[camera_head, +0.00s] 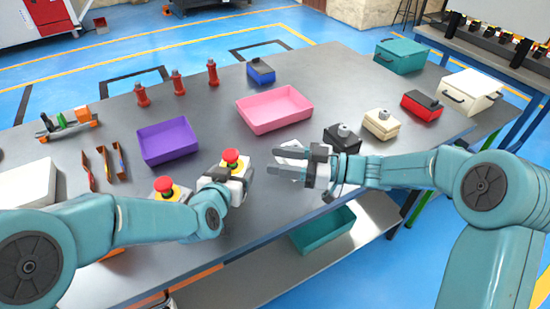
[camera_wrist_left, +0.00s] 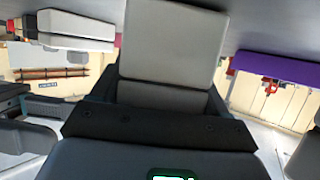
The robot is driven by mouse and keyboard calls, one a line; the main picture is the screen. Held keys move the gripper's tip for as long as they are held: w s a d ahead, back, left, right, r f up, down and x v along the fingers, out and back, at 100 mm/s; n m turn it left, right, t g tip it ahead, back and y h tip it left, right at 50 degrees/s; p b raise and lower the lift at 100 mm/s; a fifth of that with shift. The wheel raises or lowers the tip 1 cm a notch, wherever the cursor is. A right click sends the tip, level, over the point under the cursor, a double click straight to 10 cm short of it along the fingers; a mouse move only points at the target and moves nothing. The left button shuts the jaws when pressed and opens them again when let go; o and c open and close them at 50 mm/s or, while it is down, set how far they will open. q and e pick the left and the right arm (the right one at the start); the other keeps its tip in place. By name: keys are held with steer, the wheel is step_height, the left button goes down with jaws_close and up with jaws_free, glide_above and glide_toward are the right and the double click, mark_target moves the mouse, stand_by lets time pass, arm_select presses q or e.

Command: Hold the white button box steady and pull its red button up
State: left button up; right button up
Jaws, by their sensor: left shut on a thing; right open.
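A white button box (camera_head: 237,170) with a yellow top and a red button (camera_head: 231,155) stands on the grey table near its front edge. My left gripper (camera_head: 238,178) is shut on this box from the front; its fingertips are partly hidden. In the left wrist view a pale grey block (camera_wrist_left: 172,45) fills the upper middle, close to the camera; I cannot tell which face it is. My right gripper (camera_head: 281,163) is open and empty, to the right of the box and apart from it, fingers pointing left. A second red button (camera_head: 164,185) on a yellow-topped box stands to the left, partly behind my left arm.
A purple tray (camera_head: 168,141) and a pink tray (camera_head: 274,110) lie behind the box. Black (camera_head: 342,138), cream (camera_head: 381,124) and red (camera_head: 421,104) boxes stand at the right. A teal bin (camera_head: 322,232) is below the table's front edge. Table between the trays and my right gripper is clear.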

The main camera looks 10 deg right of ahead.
arm_select(q)
steer(key=o, duration=1.2)
